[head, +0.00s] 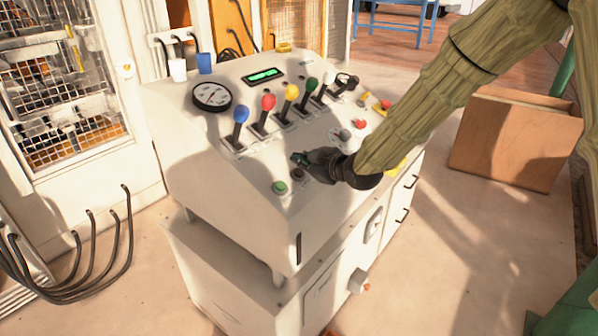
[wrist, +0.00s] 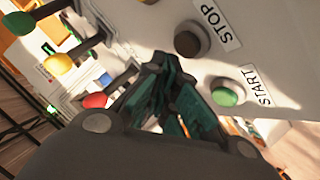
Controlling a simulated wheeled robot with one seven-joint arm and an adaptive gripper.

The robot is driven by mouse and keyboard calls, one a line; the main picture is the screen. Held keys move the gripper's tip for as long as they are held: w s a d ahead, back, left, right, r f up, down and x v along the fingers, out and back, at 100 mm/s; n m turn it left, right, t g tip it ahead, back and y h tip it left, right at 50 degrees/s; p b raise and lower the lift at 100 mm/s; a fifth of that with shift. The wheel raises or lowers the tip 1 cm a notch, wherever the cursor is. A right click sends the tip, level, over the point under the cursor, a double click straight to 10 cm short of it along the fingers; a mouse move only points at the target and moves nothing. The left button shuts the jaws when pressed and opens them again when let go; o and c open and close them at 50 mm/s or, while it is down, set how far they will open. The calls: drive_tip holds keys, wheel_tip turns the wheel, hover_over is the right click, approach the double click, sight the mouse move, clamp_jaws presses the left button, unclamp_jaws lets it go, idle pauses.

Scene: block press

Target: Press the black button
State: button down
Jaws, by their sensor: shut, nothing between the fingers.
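The black button (wrist: 192,40) is a dark round button beside a STOP label in the wrist view. In the head view it shows as a dark spot (head: 298,174) on the sloped front of the white console (head: 237,187). My gripper (head: 301,159) is shut and empty over the console, close behind the button in the head view. In the wrist view my gripper's greenish fingers (wrist: 162,75) are together, with the black button to the upper right of their tips. I see a gap in the picture between fingers and button; the exact height is unclear.
A green button (wrist: 228,93) labelled START sits beside the black one. Levers with coloured knobs, including blue (head: 241,114) and red (head: 268,102), stand behind my gripper. A red button (head: 360,124) lies right of it. A cardboard box (head: 515,140) stands on the floor at right.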

drive_tip(key=shift+r, duration=0.15)
drive_tip(key=shift+s+d+r+p, duration=0.25)
drive_tip(key=shift+d+r+p, duration=0.15)
drive_tip(key=shift+r, duration=0.45)
drive_tip(key=shift+s+d+r+p, duration=0.25)
drive_tip(key=shift+r+p, duration=0.3)
drive_tip(key=shift+r, duration=0.35)
drive_tip(key=shift+s+d+r+p, duration=0.25)
drive_tip(key=shift+d+r+p, duration=0.15)
drive_tip(key=shift+r, duration=0.45)
